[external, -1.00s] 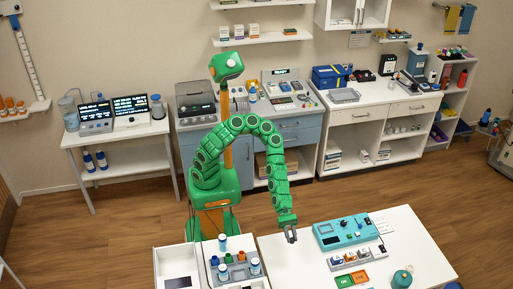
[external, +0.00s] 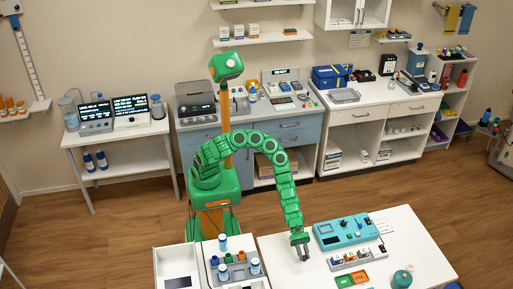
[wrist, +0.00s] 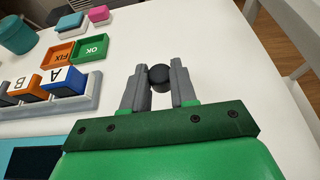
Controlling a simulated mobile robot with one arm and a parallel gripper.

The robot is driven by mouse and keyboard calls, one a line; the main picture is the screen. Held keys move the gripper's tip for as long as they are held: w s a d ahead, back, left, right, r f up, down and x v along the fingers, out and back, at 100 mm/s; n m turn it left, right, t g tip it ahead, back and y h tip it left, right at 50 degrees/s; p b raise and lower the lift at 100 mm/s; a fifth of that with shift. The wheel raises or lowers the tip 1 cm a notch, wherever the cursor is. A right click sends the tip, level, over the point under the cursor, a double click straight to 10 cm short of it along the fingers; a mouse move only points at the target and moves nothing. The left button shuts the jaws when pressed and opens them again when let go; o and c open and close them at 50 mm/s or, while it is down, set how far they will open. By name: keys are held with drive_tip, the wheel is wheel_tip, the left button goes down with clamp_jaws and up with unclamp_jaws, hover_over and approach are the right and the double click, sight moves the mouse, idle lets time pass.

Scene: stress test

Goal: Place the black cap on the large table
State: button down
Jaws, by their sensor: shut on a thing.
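The black cap (wrist: 160,77) is a small dark round piece between my fingertips in the wrist view. My gripper (wrist: 159,88) is shut on it from both sides. In the external view my gripper (external: 304,256) points down over the left part of the large white table (external: 425,243), left of the teal device. The cap is too small to make out there. The table's bare white top (wrist: 215,45) shows beyond the cap in the wrist view. I cannot tell exactly how high the cap is above it.
A teal device (external: 345,231), a rack of lettered blocks (external: 352,259), green and orange trays (external: 361,277) and a teal jar (external: 402,279) stand on the table. A smaller table at left holds a grey rack with bottles (external: 236,270). The table's front-left part (external: 290,276) is bare.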

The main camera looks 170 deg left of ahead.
sight(305, 265)
drive_tip(key=shift+w+a+f, duration=0.25)
drive_tip(key=shift+w+f, duration=0.2)
drive_tip(key=shift+f, duration=0.2)
drive_tip(key=shift+w+a+f, duration=0.2)
drive_tip(key=shift+w+f, duration=0.25)
drive_tip(key=shift+f, duration=1.6)
drive_tip(key=shift+f, duration=0.15)
drive_tip(key=c, duration=0.9)
unclamp_jaws()
drive_tip(key=shift+s+r, duration=0.4)
drive_tip(key=shift+v, duration=5.55)
